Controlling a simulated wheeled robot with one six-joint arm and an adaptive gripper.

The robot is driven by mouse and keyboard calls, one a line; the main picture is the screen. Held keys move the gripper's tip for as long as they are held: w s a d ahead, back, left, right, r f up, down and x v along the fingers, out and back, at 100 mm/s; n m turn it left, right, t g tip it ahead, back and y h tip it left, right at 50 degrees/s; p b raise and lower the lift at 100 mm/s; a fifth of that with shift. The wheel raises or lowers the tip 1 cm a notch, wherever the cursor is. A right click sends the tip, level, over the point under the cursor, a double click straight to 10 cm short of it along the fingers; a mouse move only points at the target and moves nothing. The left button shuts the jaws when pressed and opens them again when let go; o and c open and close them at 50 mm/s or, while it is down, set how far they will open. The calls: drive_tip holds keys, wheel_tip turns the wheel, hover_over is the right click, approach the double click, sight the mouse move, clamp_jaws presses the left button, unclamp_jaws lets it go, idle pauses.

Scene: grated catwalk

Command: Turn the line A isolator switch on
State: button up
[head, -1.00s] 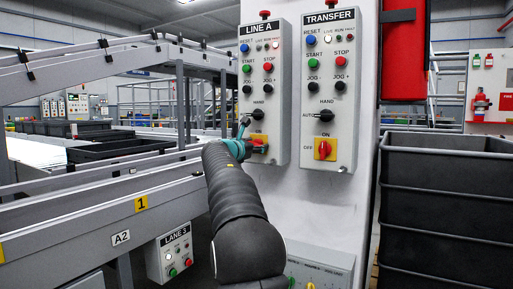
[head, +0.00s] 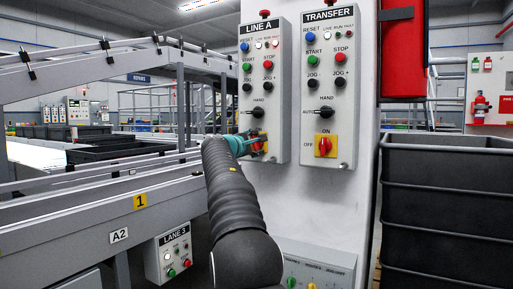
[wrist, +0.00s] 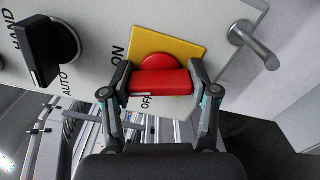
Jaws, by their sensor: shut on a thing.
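The line A panel (head: 281,110) is a light grey box on a white column in the head view. Its isolator, a red handle on a yellow plate (wrist: 187,45), sits at the panel's bottom. My gripper (wrist: 160,84) is closed around the red handle (wrist: 160,83), one finger at each end. In the wrist view the handle bar lies level, pointing toward the ON label (wrist: 119,56) at left; the OFF label (wrist: 146,103) is below the plate, partly hidden. In the head view my gripper (head: 256,146) covers part of the isolator.
The transfer panel (head: 329,100) with a similar red isolator (head: 325,147) is close on the right. A black selector knob (wrist: 50,46) is beside the held handle, and a metal latch (wrist: 255,42) sticks out opposite. Grey rails (head: 100,212) run left; black crates (head: 446,210) stand right.

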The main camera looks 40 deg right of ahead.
drive_tip(key=shift+w+a+f+m+b, duration=0.15)
drive_tip(key=shift+m+b, duration=0.2)
drive_tip(key=shift+m, duration=0.6)
drive_tip(key=shift+f+m+b, duration=0.1)
drive_tip(key=shift+m+b, duration=0.2)
drive_tip(key=shift+m, duration=0.65)
drive_tip(key=o, duration=1.2)
drive_tip(key=shift+w+a+r, duration=0.1)
drive_tip(key=shift+a, duration=0.05)
drive_tip(key=shift+c, duration=0.2)
drive_tip(key=shift+d, duration=0.2)
drive_tip(key=v, duration=1.2)
drive_tip(key=shift+m, duration=0.3)
